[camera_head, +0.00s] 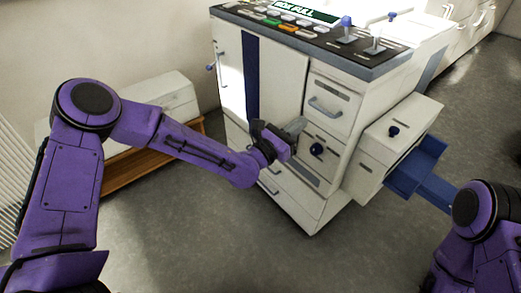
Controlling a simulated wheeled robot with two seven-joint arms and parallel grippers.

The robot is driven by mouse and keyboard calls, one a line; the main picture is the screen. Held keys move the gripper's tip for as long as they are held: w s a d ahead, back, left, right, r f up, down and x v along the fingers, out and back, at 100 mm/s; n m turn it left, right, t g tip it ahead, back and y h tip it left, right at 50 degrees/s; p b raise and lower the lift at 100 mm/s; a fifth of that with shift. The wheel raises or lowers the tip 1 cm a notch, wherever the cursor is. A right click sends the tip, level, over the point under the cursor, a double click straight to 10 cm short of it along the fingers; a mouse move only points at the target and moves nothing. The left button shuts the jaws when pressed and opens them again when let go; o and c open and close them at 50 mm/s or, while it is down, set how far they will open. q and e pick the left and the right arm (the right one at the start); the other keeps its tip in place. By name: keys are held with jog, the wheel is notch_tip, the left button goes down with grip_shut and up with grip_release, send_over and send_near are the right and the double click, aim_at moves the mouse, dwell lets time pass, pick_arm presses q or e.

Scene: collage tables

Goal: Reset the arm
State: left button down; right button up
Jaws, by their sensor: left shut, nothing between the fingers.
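My left arm (165,140) is purple and reaches in from the left across the middle of the view. Its dark gripper (294,133) is shut and empty, in front of the white machine (275,75), near its lower front panel and a dark blue knob (317,149). I cannot tell whether the gripper touches the panel. Part of my right arm (475,235) shows at the lower right; its gripper is out of view.
The machine's top has coloured buttons and a display (303,12). A white box unit (385,140) with a blue tray (418,168) juts out at its right. A low wooden-sided cabinet (150,165) stands behind my left arm. The grey floor (220,240) in front is clear.

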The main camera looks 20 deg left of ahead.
pick_arm(q)
jog(key=v, duration=0.9)
jog(key=s+a+f+m+g+y+p, duration=0.2)
jog(key=s+f+m+g+y, duration=0.15)
jog(key=f+m, duration=0.4)
jog(key=s+a+f+m+g+y+p, duration=0.25)
jog(key=s+f+m+y, duration=0.2)
jog(key=f+m, duration=0.3)
jog(key=s+a+f+m+g+y+p, duration=0.2)
jog(key=s+a, duration=0.5)
jog(key=s, duration=0.4)
jog(key=s+a+f+m+g+y+p, duration=0.3)
jog(key=s+a+m+g, duration=0.3)
jog(key=s, duration=0.6)
jog(key=shift+s+a+y+p, duration=0.2)
jog(key=shift+a+y+p, duration=0.3)
jog(key=shift+p, duration=0.4)
